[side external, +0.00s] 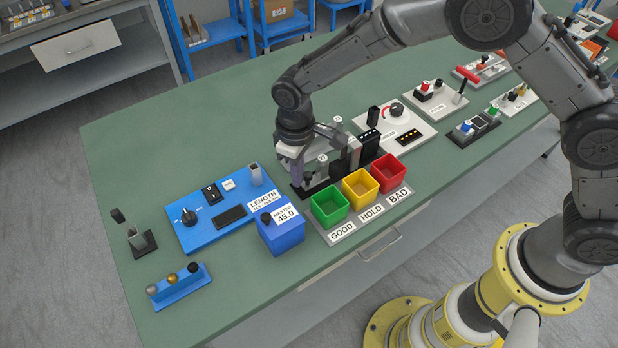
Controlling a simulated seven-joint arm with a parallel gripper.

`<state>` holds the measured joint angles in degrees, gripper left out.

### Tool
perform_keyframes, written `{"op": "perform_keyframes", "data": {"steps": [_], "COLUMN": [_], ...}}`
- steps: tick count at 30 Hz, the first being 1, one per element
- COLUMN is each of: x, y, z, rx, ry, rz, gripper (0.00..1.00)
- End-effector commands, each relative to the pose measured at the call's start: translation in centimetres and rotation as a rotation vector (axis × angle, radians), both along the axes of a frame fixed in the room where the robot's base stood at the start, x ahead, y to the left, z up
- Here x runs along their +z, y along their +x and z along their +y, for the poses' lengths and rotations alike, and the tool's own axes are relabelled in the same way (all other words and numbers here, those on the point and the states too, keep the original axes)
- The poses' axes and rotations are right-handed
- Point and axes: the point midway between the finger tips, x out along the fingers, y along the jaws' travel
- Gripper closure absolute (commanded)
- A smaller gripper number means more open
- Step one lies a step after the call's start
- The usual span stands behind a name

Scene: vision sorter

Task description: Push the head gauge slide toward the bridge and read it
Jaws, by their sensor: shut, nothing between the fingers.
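A small gauge with a dark base (312,189) and pale upright posts stands behind the coloured bins, near the middle of the table. My gripper (299,181) points down at its left end, fingers shut with nothing between them. Whether the fingertips touch the slide cannot be told from this view. My wrist and gripper hide part of the gauge, and I cannot pick out its slide or bridge clearly. A blue panel labelled LENGTH (206,224) lies left of the gauge, with a knob, a switch and a dark display on which no reading is legible.
Green GOOD (329,205), yellow HOLD (360,190) and red BAD (388,174) bins stand close in front. A blue MASTER 45.0 block (283,239) is beside them. A white dial panel (411,128) is behind right.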

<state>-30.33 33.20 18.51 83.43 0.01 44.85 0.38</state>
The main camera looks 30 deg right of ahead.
Motion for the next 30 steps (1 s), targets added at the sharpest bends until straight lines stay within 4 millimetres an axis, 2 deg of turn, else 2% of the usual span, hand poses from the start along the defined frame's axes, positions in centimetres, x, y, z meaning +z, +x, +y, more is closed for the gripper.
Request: {"op": "perform_keyframes", "data": {"steps": [30], "x": [0.0], "y": [0.0], "z": [-3.7], "rx": [-0.001], "ry": [0.0], "rz": [0.0], "gripper": [1.0]}}
